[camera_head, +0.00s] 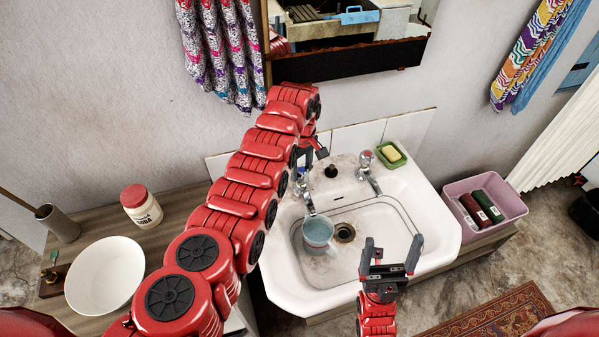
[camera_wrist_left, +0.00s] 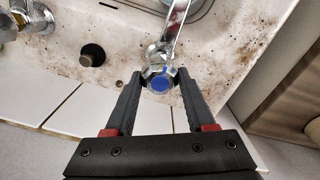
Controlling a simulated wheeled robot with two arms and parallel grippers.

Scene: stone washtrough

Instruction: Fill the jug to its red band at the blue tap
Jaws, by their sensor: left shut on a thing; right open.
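The blue tap (camera_head: 309,203) stands at the back left of the sink; its blue-capped knob (camera_wrist_left: 160,83) shows in the left wrist view. My left gripper (camera_wrist_left: 158,80) is shut on this knob, one finger on each side; the arm partly hides it in the head view. The jug (camera_head: 318,231), pale blue, stands upright in the basin under the tap's spout, left of the drain. Its inside looks bluish; I cannot make out the red band, the water level or a stream. My right gripper (camera_head: 390,256) is open and empty above the sink's front right, apart from the jug.
A red-capped tap (camera_head: 368,172) and a green soap dish (camera_head: 391,154) are at the sink's back right. A black plug (camera_head: 331,171) lies between the taps. A white bowl (camera_head: 105,275) and a jar (camera_head: 141,207) stand left. A pink crate (camera_head: 485,207) stands right.

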